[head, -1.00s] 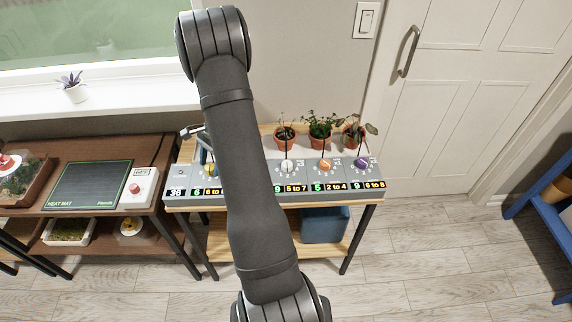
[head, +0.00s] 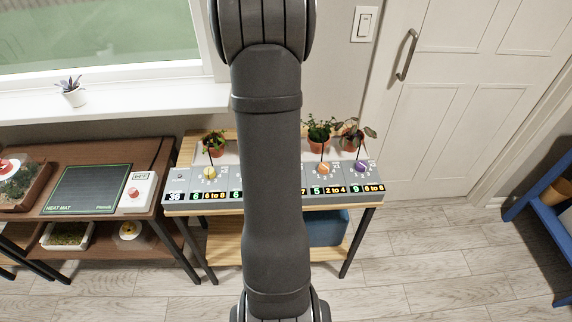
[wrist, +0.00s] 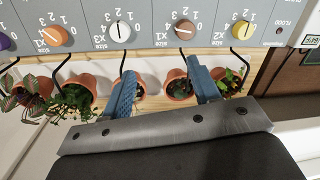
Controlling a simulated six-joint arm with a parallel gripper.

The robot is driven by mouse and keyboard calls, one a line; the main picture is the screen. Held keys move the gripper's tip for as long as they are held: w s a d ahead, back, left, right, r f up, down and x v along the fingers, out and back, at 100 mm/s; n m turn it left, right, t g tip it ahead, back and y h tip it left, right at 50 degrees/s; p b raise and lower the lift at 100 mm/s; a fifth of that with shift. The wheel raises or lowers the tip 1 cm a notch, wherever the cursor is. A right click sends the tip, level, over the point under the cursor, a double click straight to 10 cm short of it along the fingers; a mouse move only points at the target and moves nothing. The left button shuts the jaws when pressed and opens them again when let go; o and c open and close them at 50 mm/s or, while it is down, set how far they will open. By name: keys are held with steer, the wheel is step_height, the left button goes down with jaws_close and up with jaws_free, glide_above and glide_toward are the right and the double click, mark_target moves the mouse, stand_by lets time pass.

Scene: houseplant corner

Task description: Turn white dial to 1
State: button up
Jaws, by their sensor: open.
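The white dial (wrist: 120,32) is on the grey control panel (wrist: 85,12) at the top of the wrist view, which sees the panel upside down. Its dark pointer line looks roughly upright in that view, near the 2, but is small. My gripper (wrist: 162,68) is open and empty, with its blue fingers apart over the potted plants. The left finger is below the white dial and the right one below and right of the brown dial (wrist: 185,29); neither touches a dial. In the head view my arm hides the white dial and the gripper.
The yellow dial (head: 209,172), orange dial (head: 322,168) and purple dial (head: 361,166) flank the hidden part of the panel. Potted plants (head: 319,132) and thin dark stalks stand close by the dials. A heat mat (head: 90,188) lies on the left table.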

steer(key=s+d+r+n+h, duration=0.1)
steer(key=s+d+r+n, duration=0.1)
steer(key=d+r+n, duration=0.3)
steer(key=shift+m+t, duration=0.3)
steer(key=shift+m, duration=0.2)
steer(key=f, duration=0.6)
steer(key=d+f, duration=0.1)
steer(key=f, duration=1.1)
steer(key=shift+w+d+f, duration=0.1)
steer(key=shift+w+d, duration=0.05)
steer(key=shift+w, duration=0.05)
steer(key=c, duration=1)
